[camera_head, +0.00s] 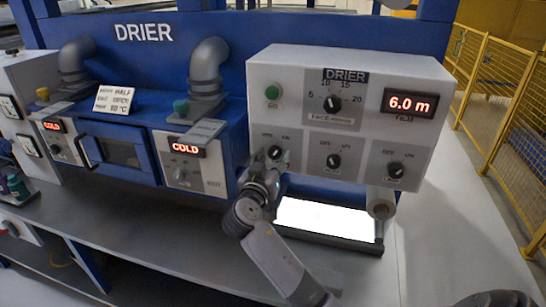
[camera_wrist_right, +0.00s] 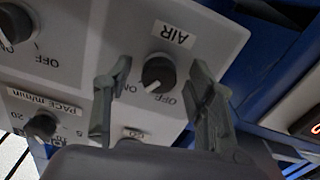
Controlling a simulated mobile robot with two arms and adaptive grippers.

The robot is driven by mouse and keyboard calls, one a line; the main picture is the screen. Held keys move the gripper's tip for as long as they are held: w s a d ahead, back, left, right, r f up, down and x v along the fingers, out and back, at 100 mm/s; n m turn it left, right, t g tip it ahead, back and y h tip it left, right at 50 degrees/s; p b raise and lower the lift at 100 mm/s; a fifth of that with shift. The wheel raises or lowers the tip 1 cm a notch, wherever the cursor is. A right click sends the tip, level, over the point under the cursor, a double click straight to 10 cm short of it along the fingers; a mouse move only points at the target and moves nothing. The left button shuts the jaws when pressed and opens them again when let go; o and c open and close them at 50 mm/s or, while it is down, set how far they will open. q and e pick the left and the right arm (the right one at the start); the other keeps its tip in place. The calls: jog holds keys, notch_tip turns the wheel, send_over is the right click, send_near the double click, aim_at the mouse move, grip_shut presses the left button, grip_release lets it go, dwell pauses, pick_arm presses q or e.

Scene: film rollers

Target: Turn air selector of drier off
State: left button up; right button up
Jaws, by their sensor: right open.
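The drier control panel (camera_head: 420,165) is a white box on the right of the blue drier. Its air selector (camera_head: 275,152) is a small black knob at the lower left of the panel. In the right wrist view the knob (camera_wrist_right: 157,73), by the label AIR, shows a white pointer toward the gap between ON and OFF; I cannot tell which it is set to. My right gripper (camera_head: 268,172) is at the panel just below the knob, open. In the right wrist view its fingers (camera_wrist_right: 160,76) are on either side of the knob, apparently apart from it. My left gripper is out of view.
Other knobs (camera_head: 334,161) sit right of the air selector, with a dial (camera_head: 332,103) and a display (camera_head: 410,104) reading 6.0 m above. A yellow fence (camera_head: 500,90) is at right.

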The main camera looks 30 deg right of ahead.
jog(key=c, duration=1.1)
jog(key=shift+c, duration=0.2)
jog(key=shift+n, duration=1.3)
jog(key=n, duration=0.2)
jog(key=shift+d+r+n+p, duration=0.1)
jog(key=shift+n+p, duration=0.3)
jog(key=n+p, duration=0.1)
jog(key=n, duration=0.2)
jog(key=shift+s+r, duration=0.1)
jog(key=shift+n+p, duration=0.85)
jog(key=shift+n, duration=0.85)
